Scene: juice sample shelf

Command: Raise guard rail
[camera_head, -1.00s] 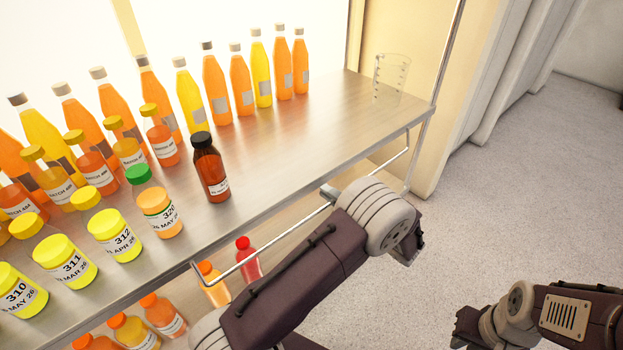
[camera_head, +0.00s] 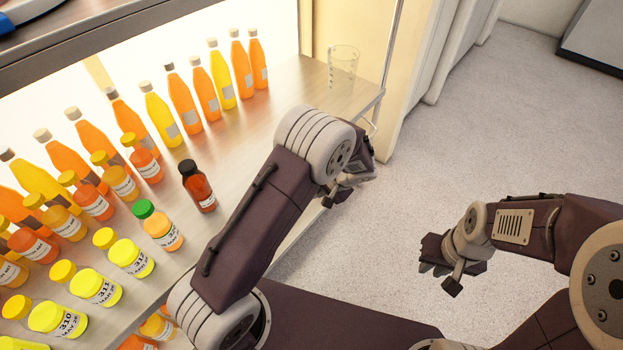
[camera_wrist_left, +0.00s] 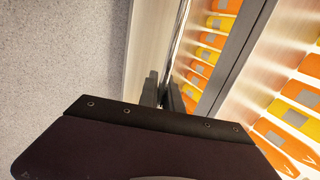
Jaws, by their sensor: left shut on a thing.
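The guard rail (camera_wrist_left: 178,42) is a thin shiny metal bar. In the left wrist view it runs along the shelf front from the top edge down to my left gripper (camera_wrist_left: 163,90), whose two dark fingers are shut on it.
The shelf (camera_head: 285,100) holds several juice bottles and jars, with a dark-capped brown bottle (camera_head: 198,187) and a green-capped jar (camera_head: 158,225) near my left arm. A clear beaker (camera_head: 342,67) stands at the far right end. The floor (camera_head: 430,160) to the right is clear.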

